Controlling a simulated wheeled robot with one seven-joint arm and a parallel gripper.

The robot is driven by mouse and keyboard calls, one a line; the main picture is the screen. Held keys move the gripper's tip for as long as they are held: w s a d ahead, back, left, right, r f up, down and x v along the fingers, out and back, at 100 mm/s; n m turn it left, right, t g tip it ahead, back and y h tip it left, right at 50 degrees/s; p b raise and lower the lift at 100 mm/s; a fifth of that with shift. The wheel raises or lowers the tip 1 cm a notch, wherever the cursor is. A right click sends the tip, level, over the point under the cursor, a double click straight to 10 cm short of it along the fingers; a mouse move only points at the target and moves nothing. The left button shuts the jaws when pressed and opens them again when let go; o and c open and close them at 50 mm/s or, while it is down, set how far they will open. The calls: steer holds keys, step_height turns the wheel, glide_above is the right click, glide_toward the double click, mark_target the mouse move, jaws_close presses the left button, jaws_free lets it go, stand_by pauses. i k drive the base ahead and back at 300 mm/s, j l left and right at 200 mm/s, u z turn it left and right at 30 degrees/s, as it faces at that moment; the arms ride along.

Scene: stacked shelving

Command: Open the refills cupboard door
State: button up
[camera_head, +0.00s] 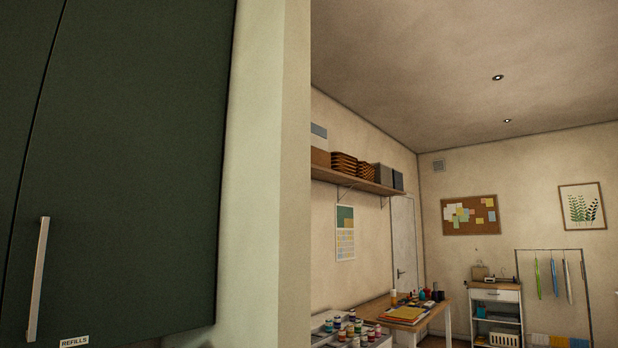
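The refills cupboard door (130,170) is a dark green panel filling the left of the head view. It looks shut, flush with the green panel at its left across a thin seam. A pale metal bar handle (39,280) stands upright near the door's lower left edge. A small white label reading REFILLS (74,342) sits at the bottom edge of the picture, right of the handle. My gripper does not show in this view.
A pale wall edge (270,170) stands right of the cupboard. Beyond it are a wall shelf (358,182) with baskets and boxes, a wooden table (405,314), jars at the lower middle, a white trolley (496,294), a hanging rack and a white door (403,240).

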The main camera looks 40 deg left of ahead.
mark_target(114, 237)
steer(key=u, duration=2.35)
steer(key=i+j+u, duration=0.15)
steer(key=i+u, duration=0.6)
steer(key=k+j, duration=0.05)
steer(key=k, duration=0.05)
